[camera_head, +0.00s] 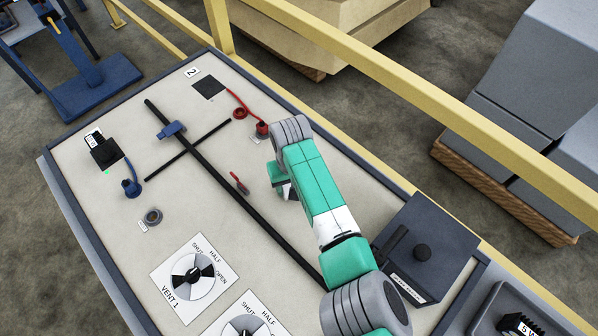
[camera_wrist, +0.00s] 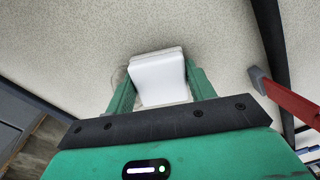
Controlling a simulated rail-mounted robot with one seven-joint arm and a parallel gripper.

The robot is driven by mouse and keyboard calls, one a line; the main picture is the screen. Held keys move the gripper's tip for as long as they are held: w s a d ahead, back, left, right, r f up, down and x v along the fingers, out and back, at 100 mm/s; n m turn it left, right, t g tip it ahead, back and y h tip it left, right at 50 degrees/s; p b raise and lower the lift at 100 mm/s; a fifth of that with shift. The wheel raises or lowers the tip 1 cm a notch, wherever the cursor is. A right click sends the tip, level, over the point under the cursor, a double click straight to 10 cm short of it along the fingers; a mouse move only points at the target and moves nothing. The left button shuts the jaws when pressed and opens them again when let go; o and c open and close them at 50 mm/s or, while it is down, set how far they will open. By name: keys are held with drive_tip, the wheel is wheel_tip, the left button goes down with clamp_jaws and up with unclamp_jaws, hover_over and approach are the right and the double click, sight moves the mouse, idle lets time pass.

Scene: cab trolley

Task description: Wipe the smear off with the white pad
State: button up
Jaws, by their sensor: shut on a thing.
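The white pad (camera_wrist: 158,80) is between the two green fingers of my gripper (camera_wrist: 160,88) in the wrist view. The gripper is shut on it. The pad's far edge lies against or just above the pale speckled panel (camera_wrist: 70,50); I cannot tell whether it touches. A faint curved mark (camera_wrist: 118,76) shows on the panel just left of the pad; I cannot tell if it is the smear. No clear smear shows there.
A red lever (camera_wrist: 292,102) is close right of my gripper, beside the black bar (camera_head: 240,205). A red plug with a cable (camera_head: 262,128) is beyond the arm. A dark box (camera_head: 425,245) stands at right. A yellow rail (camera_head: 400,95) runs behind. Vent dials (camera_head: 193,275) are at front left.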

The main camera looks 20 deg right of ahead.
drive_tip(key=shift+s+a+r+p, duration=0.25)
drive_tip(key=shift+a+r+p, duration=0.15)
drive_tip(key=shift+r, duration=0.1)
drive_tip(key=shift+r+p, duration=0.35)
drive_tip(key=shift+r, duration=0.15)
drive_tip(key=shift+d+r+p, duration=0.15)
drive_tip(key=shift+r+p, duration=0.6)
wheel_tip(320, 180, up, 4)
drive_tip(key=p, duration=0.4)
drive_tip(key=shift+r+p, duration=0.2)
drive_tip(key=shift+p, duration=0.1)
